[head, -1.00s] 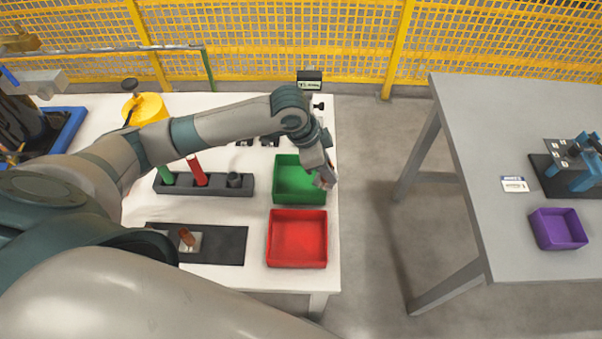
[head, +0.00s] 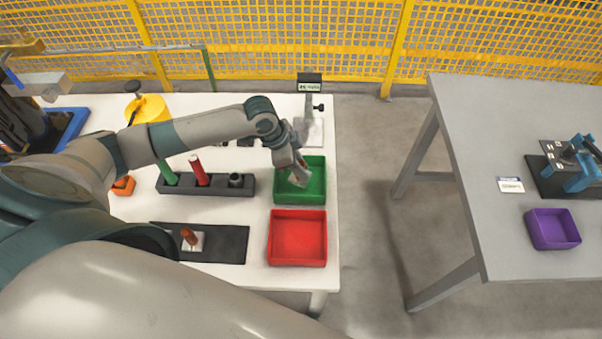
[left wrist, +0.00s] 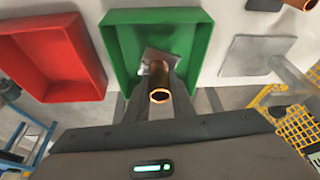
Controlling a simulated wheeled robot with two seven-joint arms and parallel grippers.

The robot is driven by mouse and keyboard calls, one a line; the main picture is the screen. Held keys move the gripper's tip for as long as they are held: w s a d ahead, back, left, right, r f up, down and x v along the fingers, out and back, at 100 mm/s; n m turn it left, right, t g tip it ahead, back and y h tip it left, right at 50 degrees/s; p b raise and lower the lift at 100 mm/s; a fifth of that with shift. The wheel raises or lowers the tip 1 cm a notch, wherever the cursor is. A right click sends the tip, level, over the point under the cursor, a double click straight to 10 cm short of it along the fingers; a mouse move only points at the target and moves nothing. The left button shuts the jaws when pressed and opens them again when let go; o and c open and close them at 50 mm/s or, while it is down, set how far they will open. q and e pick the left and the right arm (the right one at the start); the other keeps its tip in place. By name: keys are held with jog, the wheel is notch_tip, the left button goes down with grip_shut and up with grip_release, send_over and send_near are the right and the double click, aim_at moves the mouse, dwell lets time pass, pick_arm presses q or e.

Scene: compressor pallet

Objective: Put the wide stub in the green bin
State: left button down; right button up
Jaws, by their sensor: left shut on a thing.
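My left gripper (head: 300,176) is over the green bin (head: 317,184), tilted downward. In the left wrist view its fingers are shut on a short copper-coloured tube, the wide stub (left wrist: 159,82), whose open end faces the camera. The stub sits over the green bin (left wrist: 115,50), which shows below it. I cannot tell whether it touches the bin floor. In the head view the stub is mostly hidden by the gripper. My right gripper is not in view.
A red bin (head: 298,238) stands in front of the green one. A stand (head: 309,130) with a small display is behind it. A dark rack (head: 215,187) holds green and red rods. A black mat (head: 225,243) carries a copper piece. A purple bin (head: 552,229) is on the grey table.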

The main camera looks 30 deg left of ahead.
pick_arm(q)
notch_tip(320, 180, down, 3)
jog(key=shift+r+p, duration=0.1)
jog(key=shift+p, duration=0.4)
jog(key=shift+f, duration=0.3)
jog(key=c, duration=1.5)
grip_release()
jog(key=shift+f, duration=0.15)
jog(key=shift+c, duration=0.2)
jog(key=b+v, duration=0.2)
jog(key=v, duration=1)
jog(key=shift+r, duration=0.25)
